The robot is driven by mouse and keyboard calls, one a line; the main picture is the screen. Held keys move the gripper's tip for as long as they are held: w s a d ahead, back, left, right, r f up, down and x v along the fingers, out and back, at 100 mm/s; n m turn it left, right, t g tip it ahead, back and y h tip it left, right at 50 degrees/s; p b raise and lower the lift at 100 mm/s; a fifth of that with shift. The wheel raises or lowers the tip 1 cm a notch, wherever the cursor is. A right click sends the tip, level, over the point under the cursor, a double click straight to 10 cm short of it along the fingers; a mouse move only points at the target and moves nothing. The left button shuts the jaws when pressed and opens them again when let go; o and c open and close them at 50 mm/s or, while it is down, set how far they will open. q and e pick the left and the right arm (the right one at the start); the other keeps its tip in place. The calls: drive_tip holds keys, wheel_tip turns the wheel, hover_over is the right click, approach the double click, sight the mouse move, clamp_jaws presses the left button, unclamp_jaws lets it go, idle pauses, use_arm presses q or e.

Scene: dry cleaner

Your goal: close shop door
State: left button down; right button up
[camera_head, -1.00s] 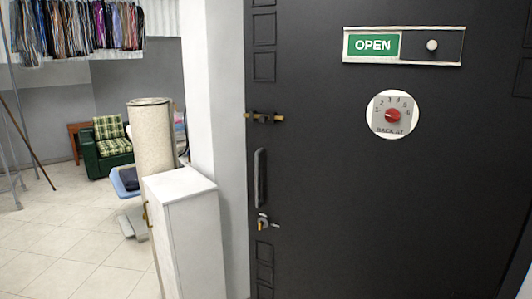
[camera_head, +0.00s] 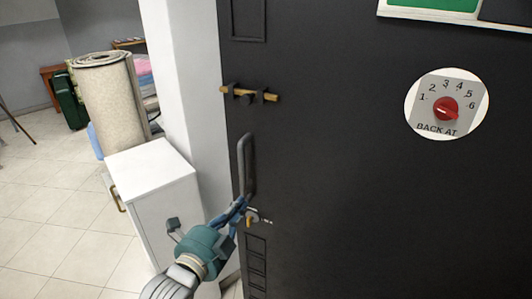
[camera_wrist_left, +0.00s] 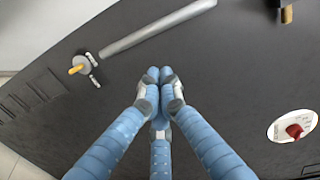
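The shop door (camera_head: 350,200) is a large dark panel filling the right of the head view. It has an upright dark bar handle (camera_head: 246,165) near its left edge. A brass sliding bolt (camera_head: 250,95) is above the handle, and a lock with a brass-coloured part (camera_head: 252,217) is below it. I cannot tell whether the door is fully against its frame. My left gripper (camera_head: 241,204) is by the lower end of the handle and the lock. In the left wrist view its blue fingertips (camera_wrist_left: 162,75) are together, empty, apart from the handle (camera_wrist_left: 158,30). My right gripper is not in view.
A white cabinet (camera_head: 155,195) stands left of the door, beside a white wall edge (camera_head: 180,80). A rolled carpet (camera_head: 112,100) stands behind it. A "BACK AT" dial sign (camera_head: 446,104) is on the door. Tiled floor (camera_head: 45,220) is free at the left.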

use_arm(q)
wheel_tip(320, 180, up, 6)
drive_tip(key=d+f+m+h, duration=0.1)
drive_tip(key=m, duration=0.1)
drive_tip(key=p, duration=0.4)
approach(270, 154)
drive_tip(key=shift+t, duration=0.3)
drive_tip(key=x, duration=0.5)
drive_tip(key=shift+w+d+f, duration=0.2)
drive_tip(key=shift+w+d, duration=0.05)
drive_tip(key=shift+d, duration=0.05)
drive_tip(key=shift+w+d+f, duration=0.1)
drive_tip(key=shift+w+d, duration=0.2)
drive_tip(key=shift+w, duration=0.25)
